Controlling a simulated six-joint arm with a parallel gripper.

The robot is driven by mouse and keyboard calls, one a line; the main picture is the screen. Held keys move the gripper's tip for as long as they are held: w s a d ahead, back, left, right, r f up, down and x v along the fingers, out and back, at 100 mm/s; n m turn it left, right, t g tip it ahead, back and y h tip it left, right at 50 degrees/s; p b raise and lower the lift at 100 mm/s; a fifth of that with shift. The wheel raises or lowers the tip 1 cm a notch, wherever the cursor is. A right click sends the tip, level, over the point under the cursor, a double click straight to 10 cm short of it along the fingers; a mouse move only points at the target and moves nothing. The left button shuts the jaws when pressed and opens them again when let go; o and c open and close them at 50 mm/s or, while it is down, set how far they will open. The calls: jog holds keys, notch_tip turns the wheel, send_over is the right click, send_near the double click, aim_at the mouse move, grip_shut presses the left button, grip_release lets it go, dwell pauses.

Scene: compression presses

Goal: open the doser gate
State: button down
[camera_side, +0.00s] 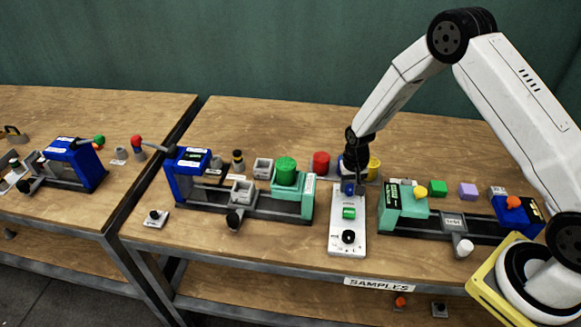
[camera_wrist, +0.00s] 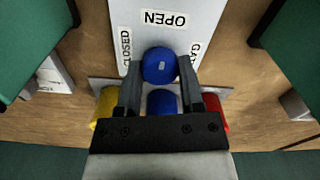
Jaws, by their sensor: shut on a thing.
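The doser panel (camera_side: 336,240) is a white plate on the table between two presses. In the wrist view, the white plate (camera_wrist: 185,10) carries the labels OPEN, CLOSED and a partly hidden one starting "GAT". A round blue knob (camera_wrist: 160,62) with a small pale mark sits below OPEN. My gripper (camera_wrist: 158,72) is shut on this knob, one finger on each side. In the side view, my gripper (camera_side: 354,184) points down at the panel's far end, partly covering the blue knob (camera_side: 347,188). A green button (camera_side: 348,213) and a black knob (camera_side: 348,237) sit nearer the front.
A green-and-black press (camera_side: 307,198) stands left of the panel and another (camera_side: 408,203) right of it, both close. Behind the panel stand a red cylinder (camera_side: 321,160) and a yellow cylinder (camera_side: 374,166), with a blue cylinder (camera_wrist: 161,102) between them.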

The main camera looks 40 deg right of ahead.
aim_at(350, 187)
jog(key=shift+c, duration=1.1)
grip_release()
jog(key=shift+r, duration=0.1)
jog(key=shift+r, duration=3.8)
jog(key=shift+s+a+r, duration=0.1)
jog(key=shift+s+r, duration=0.05)
jog(key=shift+r, duration=0.25)
jog(key=s+a+r+n+t, duration=0.1)
jog(key=s+a+r+n, duration=0.1)
jog(key=s+r, duration=0.3)
jog(key=s+a+r+n+t, duration=0.1)
jog(key=s+a+r+n, duration=0.2)
jog(key=s+r, duration=0.3)
jog(key=s+n, duration=0.1)
jog(key=s, duration=0.4)
jog(key=shift+s+t, duration=0.3)
jog(key=shift+s, duration=0.1)
